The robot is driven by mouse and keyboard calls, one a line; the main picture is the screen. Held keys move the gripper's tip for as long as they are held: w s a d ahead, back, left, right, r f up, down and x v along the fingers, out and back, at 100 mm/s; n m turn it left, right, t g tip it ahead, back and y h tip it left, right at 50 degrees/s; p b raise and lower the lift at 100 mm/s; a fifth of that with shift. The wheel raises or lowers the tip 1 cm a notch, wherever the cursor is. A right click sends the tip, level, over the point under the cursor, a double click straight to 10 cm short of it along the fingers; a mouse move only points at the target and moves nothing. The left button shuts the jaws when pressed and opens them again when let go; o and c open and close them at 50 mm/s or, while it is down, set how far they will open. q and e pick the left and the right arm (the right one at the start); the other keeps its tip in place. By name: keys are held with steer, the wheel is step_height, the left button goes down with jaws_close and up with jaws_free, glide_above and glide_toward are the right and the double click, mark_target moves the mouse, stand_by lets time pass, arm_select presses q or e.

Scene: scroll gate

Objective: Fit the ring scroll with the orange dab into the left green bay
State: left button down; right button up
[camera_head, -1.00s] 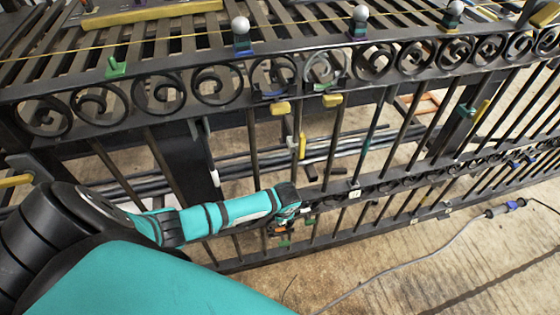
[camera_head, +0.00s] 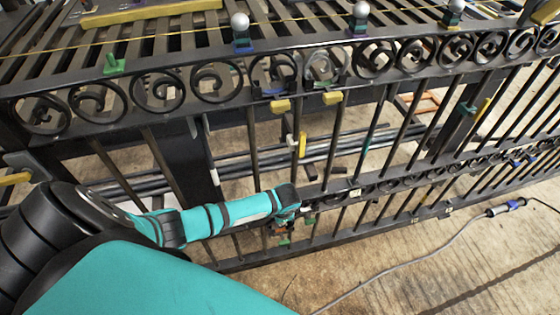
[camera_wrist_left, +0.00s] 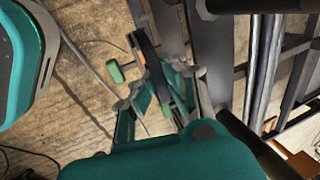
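My left arm comes in low from the left in the head view. Its gripper (camera_head: 288,217) is at the gate's lower scroll rail (camera_head: 335,196), small and partly hidden by the wrist. In the left wrist view the fingers (camera_wrist_left: 172,92) are closed about a dark curved piece, the ring scroll (camera_wrist_left: 147,58), seen nearly edge-on with an orange dab on it. A green knob (camera_wrist_left: 114,71) sits just left of the scroll there. A small green piece (camera_head: 285,242) shows below the gripper in the head view. I cannot tell which bay it marks. My right gripper is not in view.
The upper rail holds a row of black scrolls (camera_head: 157,91), with yellow blocks (camera_head: 280,106) below two of them and a green clip (camera_head: 115,66) on top. Vertical bars flank the gripper. A grey cable (camera_head: 420,258) lies on the floor, which is otherwise open in front.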

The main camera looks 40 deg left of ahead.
arm_select(q)
steer(key=shift+f, duration=0.1)
steer(key=c, duration=1.4)
jaws_free()
steer(key=v, duration=1.2)
steer(key=shift+d, duration=0.1)
